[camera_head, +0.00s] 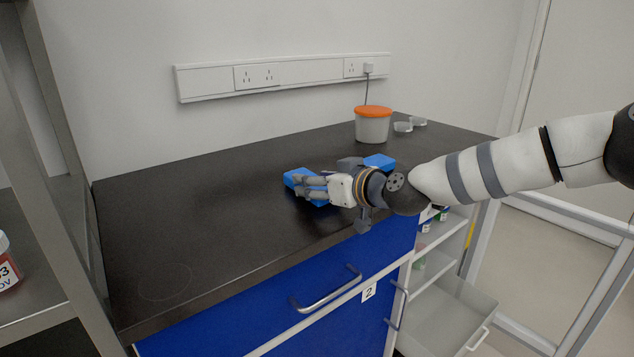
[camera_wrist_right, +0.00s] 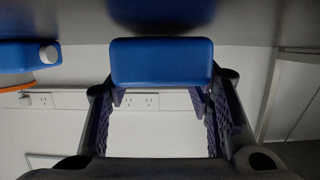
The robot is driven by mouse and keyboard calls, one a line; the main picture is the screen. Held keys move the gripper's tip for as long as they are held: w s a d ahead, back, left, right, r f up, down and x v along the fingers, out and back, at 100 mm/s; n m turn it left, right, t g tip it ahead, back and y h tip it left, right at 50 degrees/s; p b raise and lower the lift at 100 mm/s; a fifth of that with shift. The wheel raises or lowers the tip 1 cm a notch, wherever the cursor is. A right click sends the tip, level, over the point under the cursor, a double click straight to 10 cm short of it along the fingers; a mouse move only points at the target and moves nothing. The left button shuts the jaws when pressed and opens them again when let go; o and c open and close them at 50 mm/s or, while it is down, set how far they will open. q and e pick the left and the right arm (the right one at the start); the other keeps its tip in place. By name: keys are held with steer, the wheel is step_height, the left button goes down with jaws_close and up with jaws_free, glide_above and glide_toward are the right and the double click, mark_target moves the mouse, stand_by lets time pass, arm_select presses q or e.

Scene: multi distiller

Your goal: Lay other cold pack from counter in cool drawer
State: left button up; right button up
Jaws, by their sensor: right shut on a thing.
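A blue cold pack (camera_head: 299,179) is at my right gripper (camera_head: 314,189), over the middle of the dark counter (camera_head: 190,215). In the right wrist view the blue pack (camera_wrist_right: 162,63) sits between the two fingers of the right gripper (camera_wrist_right: 160,100), which is shut on it. Its dark blue reflection shows on the counter; I cannot tell whether the pack touches the counter. A second blue item (camera_head: 380,162) lies behind my wrist, and a blue item with a white cap (camera_wrist_right: 25,55) shows at left in the wrist view. A pale drawer (camera_head: 450,318) stands pulled out at lower right. My left gripper is not in view.
A tub with an orange lid (camera_head: 373,125) and small clear dishes (camera_head: 403,127) stand at the back right. A blue drawer front with a handle (camera_head: 326,290) is shut below the counter. A shelf frame (camera_head: 75,200) rises at left. The counter's left part is clear.

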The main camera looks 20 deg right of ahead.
steer(key=shift+f, duration=0.2)
steer(key=o, duration=1.4)
